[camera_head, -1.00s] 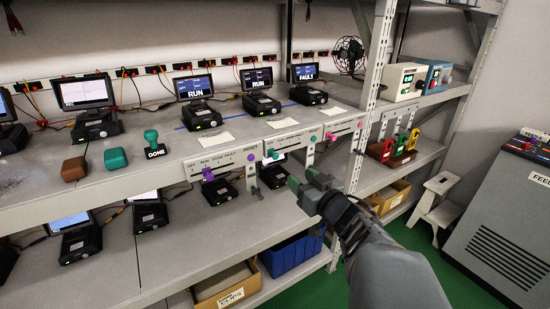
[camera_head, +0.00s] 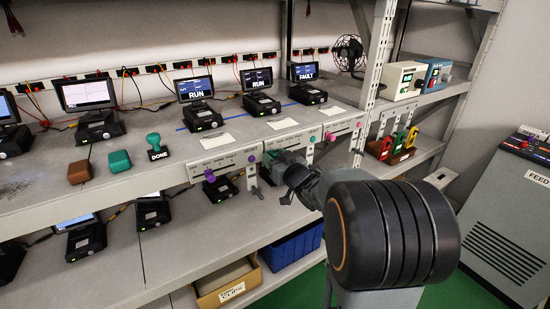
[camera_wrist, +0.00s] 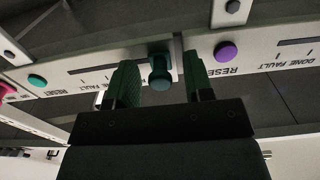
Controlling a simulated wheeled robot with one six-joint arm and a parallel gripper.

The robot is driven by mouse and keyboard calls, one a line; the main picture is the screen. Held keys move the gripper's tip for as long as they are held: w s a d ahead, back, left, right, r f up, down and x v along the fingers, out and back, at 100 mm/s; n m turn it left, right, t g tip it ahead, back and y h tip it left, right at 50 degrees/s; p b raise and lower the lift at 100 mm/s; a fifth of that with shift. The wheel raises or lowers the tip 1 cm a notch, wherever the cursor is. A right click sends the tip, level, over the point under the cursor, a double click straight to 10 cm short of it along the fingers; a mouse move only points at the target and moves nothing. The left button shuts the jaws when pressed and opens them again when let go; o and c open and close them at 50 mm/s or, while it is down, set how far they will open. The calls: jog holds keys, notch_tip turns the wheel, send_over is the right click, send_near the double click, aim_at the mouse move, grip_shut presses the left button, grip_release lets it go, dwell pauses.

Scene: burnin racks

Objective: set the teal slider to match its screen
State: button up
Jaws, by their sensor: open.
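The teal slider knob (camera_wrist: 160,72) shows in the wrist view between the two fingers of my open gripper (camera_wrist: 158,82), with a gap on each side. It sits near the right end of its slot there, away from the DONE and FAULT marks; the mark at the knob is hidden. In the head view my gripper (camera_head: 280,167) is at the left part of the middle panel (camera_head: 290,145) on the shelf edge and largely hides the knob. The screen (camera_head: 257,78) above that panel reads RUN.
The left panel (camera_head: 226,163) has a purple knob (camera_head: 209,175), and the right panel has a pink one. Their screens read RUN (camera_head: 195,88) and FAULT (camera_head: 304,72). A purple RESET button (camera_wrist: 226,51) and a teal button (camera_wrist: 37,80) flank the slot. A shelf lies below.

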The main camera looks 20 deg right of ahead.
dwell(0.3)
grip_shut()
dwell(0.3)
